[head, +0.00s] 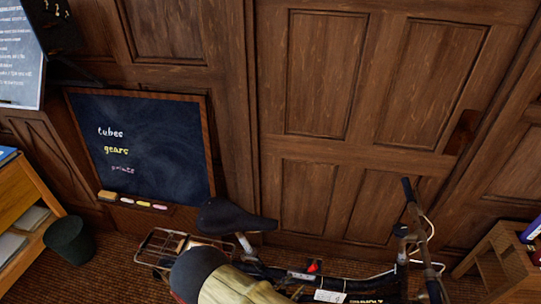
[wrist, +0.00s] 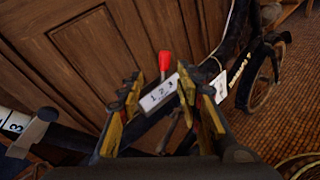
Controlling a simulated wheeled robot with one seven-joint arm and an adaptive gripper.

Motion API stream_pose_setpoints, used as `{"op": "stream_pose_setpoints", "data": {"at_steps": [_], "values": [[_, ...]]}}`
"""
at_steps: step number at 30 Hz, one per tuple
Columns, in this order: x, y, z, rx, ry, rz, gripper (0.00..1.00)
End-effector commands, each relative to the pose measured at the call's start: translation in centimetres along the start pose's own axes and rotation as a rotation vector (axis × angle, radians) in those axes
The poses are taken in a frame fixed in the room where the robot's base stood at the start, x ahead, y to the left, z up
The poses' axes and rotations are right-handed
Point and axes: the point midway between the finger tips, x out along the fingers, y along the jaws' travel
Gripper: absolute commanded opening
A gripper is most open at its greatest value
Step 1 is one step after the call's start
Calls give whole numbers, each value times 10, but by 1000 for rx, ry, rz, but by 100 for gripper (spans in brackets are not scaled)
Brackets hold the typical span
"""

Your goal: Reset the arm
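My gripper (wrist: 160,88) shows in the wrist view with its two yellow-padded fingers spread apart. It is open, and I see nothing clamped between the pads. Whether a finger touches the bicycle I cannot tell. In the head view part of my arm, dark and khaki, covers the bottom centre, and the gripper cannot be made out there.
A bicycle (head: 238,217) stands before a panelled wooden door (head: 318,75). A chalkboard (head: 150,150) leans at left, near a dark bin (head: 69,240) and a wooden shelf (head: 22,205). A small wooden stand (head: 500,262) is at right. Brown floor (wrist: 285,100) shows right of the bicycle.

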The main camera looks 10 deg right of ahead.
Motion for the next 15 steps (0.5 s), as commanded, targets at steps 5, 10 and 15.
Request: {"op": "stream_pose_setpoints", "data": {"at_steps": [5, 10, 15], "values": [[0, -6, -3, -41, 13, -20, 35], [-3, -56, 7, -107, 10, -174, 35], [-24, -84, 35, -72, 28, -369, 35]]}}
